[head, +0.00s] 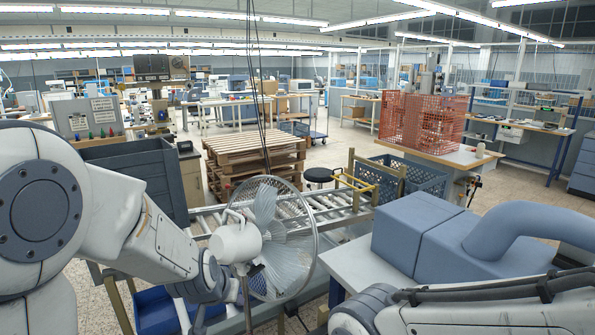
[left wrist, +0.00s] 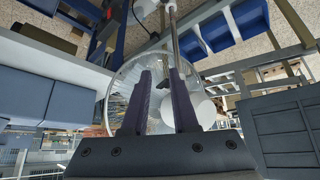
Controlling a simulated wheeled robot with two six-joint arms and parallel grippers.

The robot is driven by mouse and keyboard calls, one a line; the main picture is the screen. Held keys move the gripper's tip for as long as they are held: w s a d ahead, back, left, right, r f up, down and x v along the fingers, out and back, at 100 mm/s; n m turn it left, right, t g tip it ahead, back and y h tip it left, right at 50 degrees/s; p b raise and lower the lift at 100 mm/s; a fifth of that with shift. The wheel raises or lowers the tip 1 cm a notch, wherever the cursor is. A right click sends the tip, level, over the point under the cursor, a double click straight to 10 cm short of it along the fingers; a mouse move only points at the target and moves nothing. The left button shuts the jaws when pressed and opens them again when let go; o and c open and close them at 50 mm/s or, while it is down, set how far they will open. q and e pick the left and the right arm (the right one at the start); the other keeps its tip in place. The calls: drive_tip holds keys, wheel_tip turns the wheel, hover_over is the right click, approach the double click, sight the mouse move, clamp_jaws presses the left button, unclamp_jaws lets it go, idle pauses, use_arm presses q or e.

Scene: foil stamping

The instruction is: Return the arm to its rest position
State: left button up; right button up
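My left arm comes in from the left in the head view and ends low beside a fan (head: 283,264) with a white motor housing and a round wire cage. The left gripper's fingers are hard to make out there. In the left wrist view my left gripper (left wrist: 163,82) has its two dark fingers apart with nothing held between them. The fan (left wrist: 206,113) and its pole show beyond the fingers, upside down; I cannot tell how far away it is. My right arm crosses the lower right of the head view; its gripper is out of view.
A roller conveyor (head: 338,207) runs behind the fan. A blue-grey machine (head: 420,238) stands on a white table at right. Stacked pallets (head: 250,150), a dark grey bin (head: 140,172) and a blue crate (head: 415,180) stand behind. Blue bins (left wrist: 243,24) show in the left wrist view.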

use_arm(q)
drive_tip(key=s+a+f+n+g, duration=0.1)
drive_tip(key=s+a+f+g, duration=0.1)
drive_tip(key=s, duration=0.5)
drive_tip(key=s+a+f+g, duration=0.1)
drive_tip(key=s+a+g, duration=0.1)
drive_tip(key=s, duration=0.4)
drive_tip(key=s+d+r+m+g+b, duration=0.2)
drive_tip(key=s+d+m, duration=0.5)
drive_tip(key=s+d, duration=0.6)
drive_tip(key=shift+s+d+g+b, duration=0.3)
drive_tip(key=shift+s+g+b, duration=0.1)
drive_tip(key=shift+s+b, duration=0.35)
